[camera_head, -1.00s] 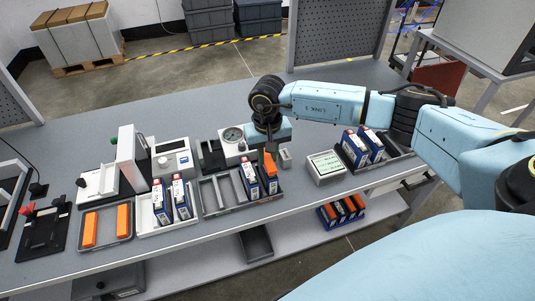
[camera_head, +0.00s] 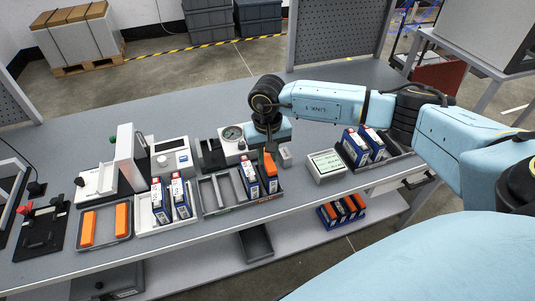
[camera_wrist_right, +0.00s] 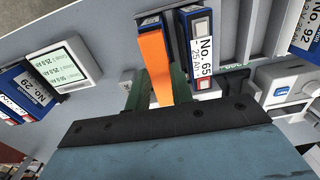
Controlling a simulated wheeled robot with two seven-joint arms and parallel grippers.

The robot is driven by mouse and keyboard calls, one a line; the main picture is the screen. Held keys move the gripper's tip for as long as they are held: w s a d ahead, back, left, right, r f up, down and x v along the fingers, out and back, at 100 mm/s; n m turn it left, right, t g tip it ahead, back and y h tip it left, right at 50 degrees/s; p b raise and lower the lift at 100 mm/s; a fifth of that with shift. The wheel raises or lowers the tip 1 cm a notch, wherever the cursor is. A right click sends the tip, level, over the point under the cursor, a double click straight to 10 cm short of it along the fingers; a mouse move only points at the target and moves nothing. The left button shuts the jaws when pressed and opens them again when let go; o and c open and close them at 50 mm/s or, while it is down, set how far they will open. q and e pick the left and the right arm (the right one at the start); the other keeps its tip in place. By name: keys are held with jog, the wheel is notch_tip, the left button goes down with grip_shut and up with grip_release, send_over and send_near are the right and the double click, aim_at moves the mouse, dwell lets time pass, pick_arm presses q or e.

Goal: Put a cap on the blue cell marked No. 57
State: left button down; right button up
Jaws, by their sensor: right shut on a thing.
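My right gripper (camera_head: 268,146) is shut on an orange cap (camera_wrist_right: 156,66), which it holds upright between its green fingers. It is at the back end of the right-hand blue cell (camera_head: 270,180) in the middle grey tray (camera_head: 215,207). The cap hides much of that cell in the right wrist view, and I cannot read its number or tell whether the cap is seated on it. Beside it stands the blue cell marked No. 65 (camera_wrist_right: 203,50), without a cap. No label No. 57 is readable. My left gripper is not in view.
Two more orange caps (camera_head: 88,228) lie in a tray at left. Two cells (camera_head: 160,201) stand in a white tray beside the middle one. A display box (camera_head: 326,166) and another tray with cells (camera_head: 356,148) are at right. A gauge device (camera_head: 233,137) stands behind.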

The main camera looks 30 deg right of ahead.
jog(key=shift+f+b, duration=0.2)
jog(key=shift+b, duration=0.4)
dwell(0.6)
jog(key=o, duration=1.3)
jog(key=shift+c, duration=0.2)
jog(key=shift+r, duration=0.15)
jog(key=shift+r+p, duration=2.15)
jog(key=shift+r, duration=1.55)
jog(key=shift+f, duration=0.1)
